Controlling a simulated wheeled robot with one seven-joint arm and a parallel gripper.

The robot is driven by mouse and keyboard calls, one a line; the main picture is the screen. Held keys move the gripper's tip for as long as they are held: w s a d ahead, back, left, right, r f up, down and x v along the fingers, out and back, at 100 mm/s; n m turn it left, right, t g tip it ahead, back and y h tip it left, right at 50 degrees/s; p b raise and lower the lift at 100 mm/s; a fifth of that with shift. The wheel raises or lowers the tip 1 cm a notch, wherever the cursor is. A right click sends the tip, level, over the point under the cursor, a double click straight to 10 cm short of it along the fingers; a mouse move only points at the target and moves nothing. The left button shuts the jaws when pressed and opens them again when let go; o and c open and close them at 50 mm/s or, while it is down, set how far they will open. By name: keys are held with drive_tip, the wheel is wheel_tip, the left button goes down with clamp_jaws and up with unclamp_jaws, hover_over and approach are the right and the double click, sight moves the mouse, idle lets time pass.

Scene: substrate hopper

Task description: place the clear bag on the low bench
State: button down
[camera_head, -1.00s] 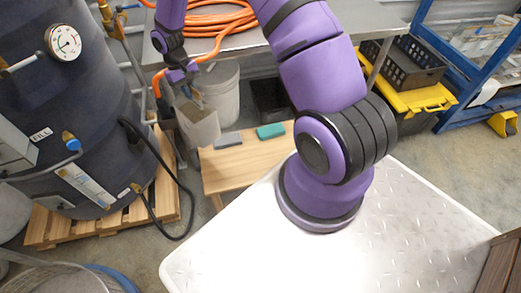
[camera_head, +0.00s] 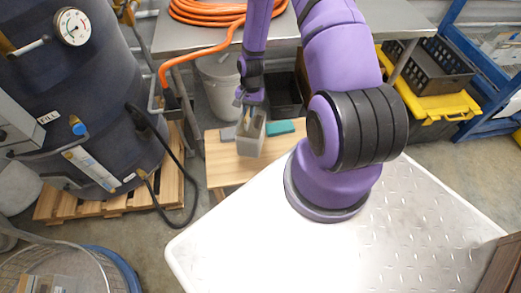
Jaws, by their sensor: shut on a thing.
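The clear bag (camera_head: 250,141) is a greyish, see-through, box-like shape and hangs upright below my gripper (camera_head: 246,112). My gripper is shut on its upper part. The low bench (camera_head: 226,171) is a light wooden top left of centre, beyond my white base. The bag appears over the bench's right half, in front of a grey block (camera_head: 228,134) and a teal block (camera_head: 281,128) on it. I cannot tell whether the bag's bottom touches the bench.
A steel table (camera_head: 200,39) with a coiled orange hose (camera_head: 209,12) stands behind the bench. A white bucket (camera_head: 219,88) and a dark crate (camera_head: 284,97) are below it. A dark tank (camera_head: 75,100) on a pallet (camera_head: 68,208) is at left. The bench's front left is bare.

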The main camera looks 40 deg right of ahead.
drive_tip(key=s+d+f+m+t, duration=0.15)
drive_tip(key=s+f+m, duration=0.25)
drive_tip(key=s+m, duration=0.4)
drive_tip(key=s+d+f+m+t, duration=0.1)
drive_tip(key=s+f+m+t, duration=0.15)
drive_tip(key=s+m, duration=0.5)
drive_tip(key=w+d+f+n, duration=0.1)
drive_tip(key=w+d+f, duration=0.2)
drive_tip(key=d, duration=0.3)
drive_tip(key=w+d+f, duration=0.2)
drive_tip(key=w+d, duration=0.2)
drive_tip(key=d, duration=0.3)
drive_tip(key=shift+f+n, duration=0.35)
drive_tip(key=shift+f, duration=0.05)
drive_tip(key=shift+w, duration=0.1)
drive_tip(key=c, duration=1.2)
unclamp_jaws()
